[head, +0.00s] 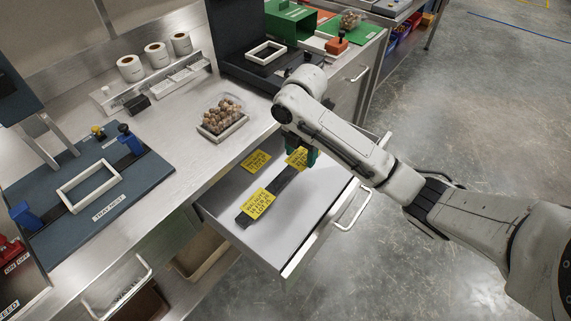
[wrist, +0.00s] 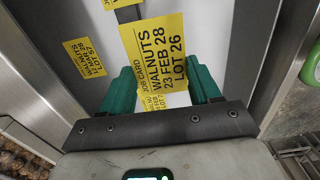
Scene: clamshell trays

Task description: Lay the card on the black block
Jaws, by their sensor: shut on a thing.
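My gripper (head: 311,157) is over the open drawer, with green fingers, shut on a yellow job card. The held card (head: 296,158) is tilted; in the wrist view (wrist: 160,48) it reads walnuts, 23 Feb 28, lot 26. The black block (head: 286,182) is a long dark bar lying in the drawer. It shows in the wrist view (wrist: 129,13) beyond the held card, which hides part of it. Another yellow card (head: 258,203) lies on the block's near part. I cannot tell whether the held card touches the block.
Another yellow card (head: 256,161) lies on the floor of the drawer (head: 215,203), left of the block; it shows in the wrist view (wrist: 85,58). A tray of walnuts (head: 222,128) stands on the counter behind.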

